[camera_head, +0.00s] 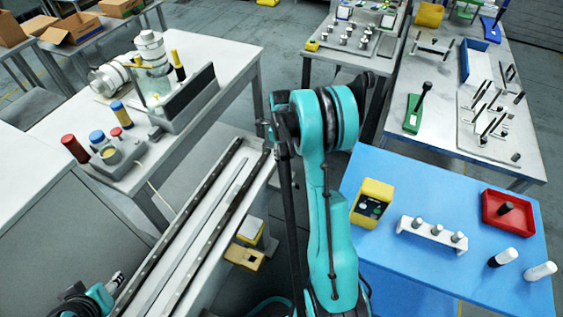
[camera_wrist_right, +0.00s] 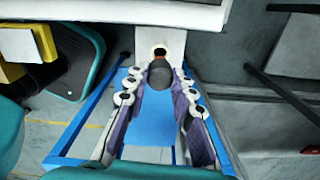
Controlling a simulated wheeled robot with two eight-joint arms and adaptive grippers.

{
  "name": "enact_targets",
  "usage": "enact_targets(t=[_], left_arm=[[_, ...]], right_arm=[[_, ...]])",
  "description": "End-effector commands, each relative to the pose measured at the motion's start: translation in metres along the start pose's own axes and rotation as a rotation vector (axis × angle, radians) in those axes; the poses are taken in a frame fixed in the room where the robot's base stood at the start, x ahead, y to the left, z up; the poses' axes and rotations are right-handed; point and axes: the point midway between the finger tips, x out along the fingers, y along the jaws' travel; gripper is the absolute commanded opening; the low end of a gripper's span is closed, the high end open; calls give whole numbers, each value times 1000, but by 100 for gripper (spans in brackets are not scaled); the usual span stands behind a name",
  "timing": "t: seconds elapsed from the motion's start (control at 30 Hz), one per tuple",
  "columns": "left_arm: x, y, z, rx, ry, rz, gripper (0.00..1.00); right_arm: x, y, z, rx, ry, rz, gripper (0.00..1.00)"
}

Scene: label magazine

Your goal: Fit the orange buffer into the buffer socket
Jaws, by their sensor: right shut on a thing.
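My right gripper (camera_wrist_right: 158,82) shows in the right wrist view, with its two fingers on either side of a dark, round-ended piece (camera_wrist_right: 159,75). A small orange-brown patch shows at the far end of this piece, so I take it to be the orange buffer. It points at a pale block (camera_wrist_right: 172,42) with a dark round opening, which looks like the buffer socket. The piece's far end is at or just before the opening; I cannot tell whether it is inside. In the head view, my teal right arm hides this area. Part of my left arm shows at the bottom left; its jaws are unclear.
A long rail bench (camera_head: 190,235) runs left of my right arm. A blue table (camera_head: 410,265) at right bears a yellow box (camera_head: 372,203), a white peg holder (camera_head: 432,234) and a red tray (camera_head: 510,209). A grey table (camera_head: 215,55) with fixtures stands at left.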

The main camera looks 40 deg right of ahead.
Motion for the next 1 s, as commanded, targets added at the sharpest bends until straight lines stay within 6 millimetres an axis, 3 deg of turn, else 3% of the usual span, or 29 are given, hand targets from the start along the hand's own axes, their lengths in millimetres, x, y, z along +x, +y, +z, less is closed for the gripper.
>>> enact_targets(t=[0.23, 0.97, 1.0], left_arm=[[12, 0, 9, 0, 0, 0, 48], [20, 0, 14, 0, 0, 0, 48], [20, 0, 14, 0, 0, 0, 48]], right_arm=[[36, 0, 0, 0, 0, 0, 0], [48, 0, -1, 0, 0, 0, 0], [47, 0, -1, -1, 0, 0, 27]])
